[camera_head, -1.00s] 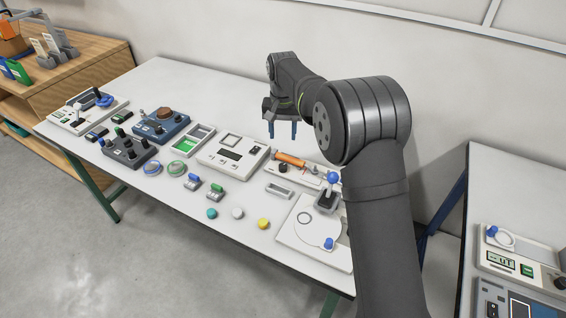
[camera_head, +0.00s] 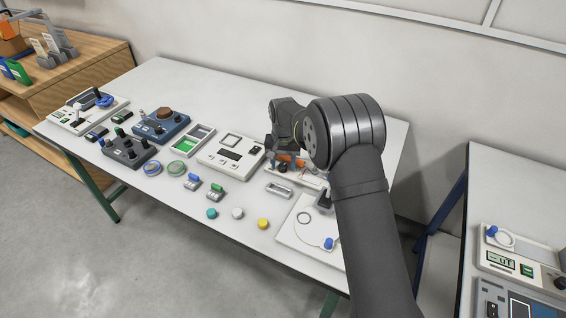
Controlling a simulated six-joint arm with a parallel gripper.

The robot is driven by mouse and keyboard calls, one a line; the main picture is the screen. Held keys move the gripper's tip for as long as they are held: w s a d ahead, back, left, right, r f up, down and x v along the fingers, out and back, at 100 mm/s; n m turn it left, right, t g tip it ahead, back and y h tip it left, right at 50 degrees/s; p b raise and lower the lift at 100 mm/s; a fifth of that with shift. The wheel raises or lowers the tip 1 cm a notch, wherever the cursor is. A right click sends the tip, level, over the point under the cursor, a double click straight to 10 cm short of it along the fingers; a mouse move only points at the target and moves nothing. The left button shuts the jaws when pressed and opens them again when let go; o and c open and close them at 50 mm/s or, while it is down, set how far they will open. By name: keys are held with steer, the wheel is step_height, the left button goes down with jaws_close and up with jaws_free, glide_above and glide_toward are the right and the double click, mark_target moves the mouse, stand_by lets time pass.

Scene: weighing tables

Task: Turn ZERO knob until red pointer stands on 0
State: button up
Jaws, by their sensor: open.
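No ZERO lettering or red pointer can be made out at this size. A pale panel (camera_head: 308,182) on the right half of the table carries an orange cylinder (camera_head: 284,158) and a small black knob (camera_head: 282,168); I cannot tell whether this is the ZERO knob. My gripper (camera_head: 277,150) is low over the back of this panel, at the orange cylinder. It is open, with nothing seen between its jaws. The fingertips are largely hidden, so contact with the panel cannot be told. My arm covers the panel's right part.
A white instrument (camera_head: 232,154) stands just left of the panel. A white board with a ring and blue knob (camera_head: 328,243) lies in front, and a grey handle plate (camera_head: 279,190) lies between. Coloured buttons (camera_head: 237,213) line the front edge. The table's back strip is clear.

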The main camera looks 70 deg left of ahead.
steer(key=c, duration=1)
steer(key=shift+n, duration=1.3)
steer(key=o, duration=1)
steer(key=shift+w, duration=0.15)
